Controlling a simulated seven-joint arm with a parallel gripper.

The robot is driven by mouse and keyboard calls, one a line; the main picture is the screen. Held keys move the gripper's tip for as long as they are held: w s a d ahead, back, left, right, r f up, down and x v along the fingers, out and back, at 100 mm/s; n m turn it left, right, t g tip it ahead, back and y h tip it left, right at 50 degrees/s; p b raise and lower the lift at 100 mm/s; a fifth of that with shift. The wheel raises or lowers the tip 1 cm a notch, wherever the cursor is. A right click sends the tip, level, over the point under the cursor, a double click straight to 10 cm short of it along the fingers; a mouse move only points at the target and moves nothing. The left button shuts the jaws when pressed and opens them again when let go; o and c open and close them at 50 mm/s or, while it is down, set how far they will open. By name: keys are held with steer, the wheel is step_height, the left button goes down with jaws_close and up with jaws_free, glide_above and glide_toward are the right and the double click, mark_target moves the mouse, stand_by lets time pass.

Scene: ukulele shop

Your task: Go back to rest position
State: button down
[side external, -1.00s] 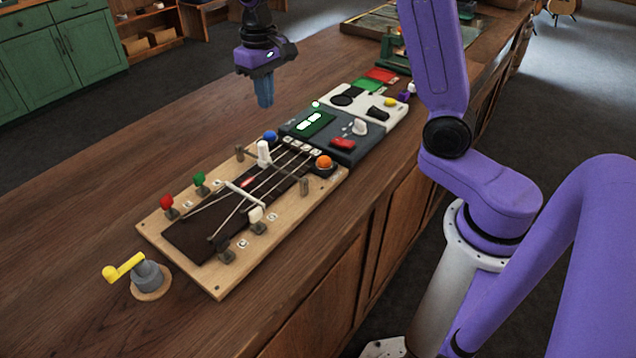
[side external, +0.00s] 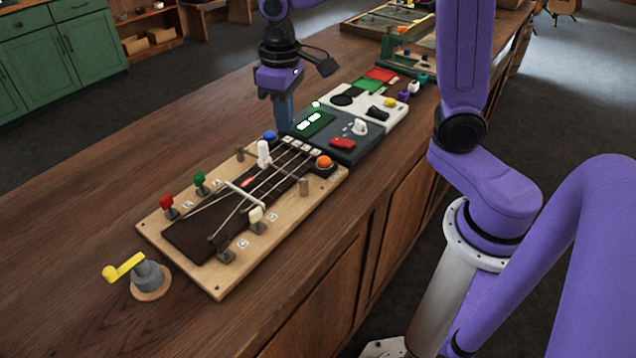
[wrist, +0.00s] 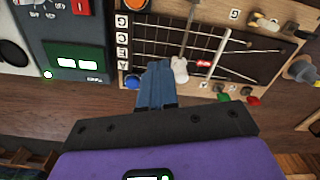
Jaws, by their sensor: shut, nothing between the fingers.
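My gripper (side external: 284,118) is purple with blue fingers and is above the counter, just behind the dark tuner box (side external: 312,124) in the side view. In the wrist view its fingers (wrist: 157,72) are together with nothing between them. The wooden string board (side external: 213,279) lies in front of it, with strings, red, green and white pegs, a white upright piece (side external: 263,154), a blue knob (side external: 270,136) and an orange knob (side external: 324,162). In the wrist view the fingertips overlap the board's near edge, beside the blue knob (wrist: 132,82). Their height above it is hard to tell.
A light panel with black controls (side external: 352,92) and red and green pads (side external: 380,75) continue toward the back. A yellow-handled crank (side external: 125,267) stands at the front left. The counter (side external: 150,150) left of the board is clear.

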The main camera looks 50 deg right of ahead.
steer(key=s+d+f+n, duration=0.1)
steer(key=s+n, duration=0.3)
steer(key=s, duration=0.7)
steer(key=s+d+f+n, duration=0.2)
steer(key=s+n, duration=0.2)
steer(key=s, duration=0.8)
steer(key=shift+n, duration=0.4)
steer(key=shift+r, duration=0.1)
steer(key=w+a+r+m, duration=0.15)
steer(key=w+m, duration=0.35)
steer(key=w, duration=0.7)
steer(key=w+a+r+m, duration=0.15)
steer(key=w+m, duration=0.25)
steer(key=w, duration=0.9)
steer(key=w+d+m, duration=0.4)
steer(key=w, duration=0.3)
steer(key=shift+d+f, duration=0.15)
steer(key=shift+f, duration=2.75)
